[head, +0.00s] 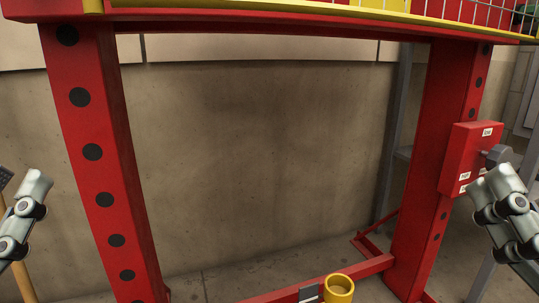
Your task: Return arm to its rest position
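My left gripper (27,207) is only partly in view at the left edge, with a grey jointed finger pointing up. It stands apart from the red frame post. My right gripper (499,198) is at the right edge, with grey jointed fingers overlapping in the view. It appears just below and in front of a red box (467,165) with white labels and a grey knob. I cannot tell whether it touches the box. The palms of both grippers are cut off or hidden, and I see nothing held in either one.
A red frame has a left post (93,150), a right post (437,170) and a low bar. A yellow cylinder (339,289) stands at the bar, bottom centre. A yellow-edged shelf (270,18) crosses the top. Open space lies between the posts, before a concrete wall.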

